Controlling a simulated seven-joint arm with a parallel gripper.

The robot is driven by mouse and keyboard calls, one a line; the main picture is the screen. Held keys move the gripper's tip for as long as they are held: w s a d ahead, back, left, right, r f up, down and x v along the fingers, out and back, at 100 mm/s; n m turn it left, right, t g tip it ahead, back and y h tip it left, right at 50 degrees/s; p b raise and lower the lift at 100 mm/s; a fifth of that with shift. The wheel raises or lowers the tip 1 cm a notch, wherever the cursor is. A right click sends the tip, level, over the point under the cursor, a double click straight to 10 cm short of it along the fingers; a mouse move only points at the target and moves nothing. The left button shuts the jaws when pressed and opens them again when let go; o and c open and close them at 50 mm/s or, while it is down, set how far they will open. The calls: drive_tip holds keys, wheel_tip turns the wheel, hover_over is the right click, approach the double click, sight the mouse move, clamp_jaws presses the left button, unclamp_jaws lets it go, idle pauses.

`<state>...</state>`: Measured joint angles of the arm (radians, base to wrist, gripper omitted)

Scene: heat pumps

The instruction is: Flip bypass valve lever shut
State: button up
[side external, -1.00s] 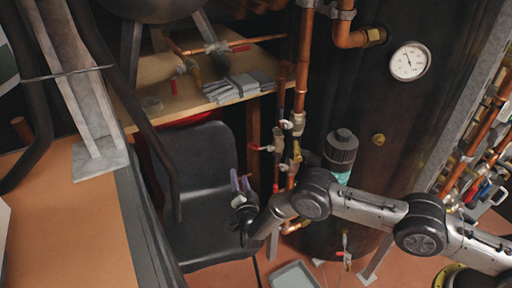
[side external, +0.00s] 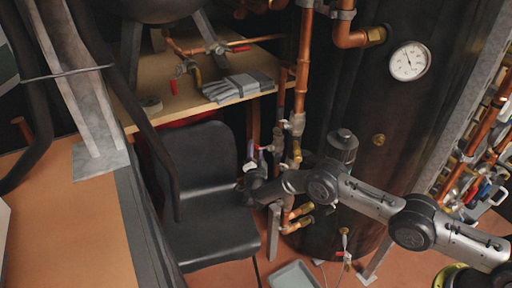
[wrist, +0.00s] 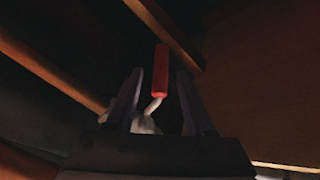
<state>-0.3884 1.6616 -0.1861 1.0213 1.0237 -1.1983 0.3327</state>
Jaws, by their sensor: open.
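A red valve lever (wrist: 161,72) with a pale bent stem shows in the wrist view. It lies between the two fingers of my gripper (wrist: 158,80), which is open; I cannot tell whether either finger touches it. In the side external view my gripper (side external: 251,156) is beside the vertical copper pipework. A red lever (side external: 266,148) sticks out left from a brass valve (side external: 278,146) there, right at the fingertips. The lower part of this pipework is partly hidden by my arm.
A large dark tank (side external: 390,130) with a round gauge (side external: 409,61) stands right of the pipes. A black chair (side external: 205,185) stands to the left. A wooden bench (side external: 150,112) with grey gloves (side external: 236,88) is behind. A grey tray (side external: 294,276) lies on the floor.

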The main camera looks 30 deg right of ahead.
drive_tip(key=shift+x, duration=1.05)
clamp_jaws()
idle(0.7)
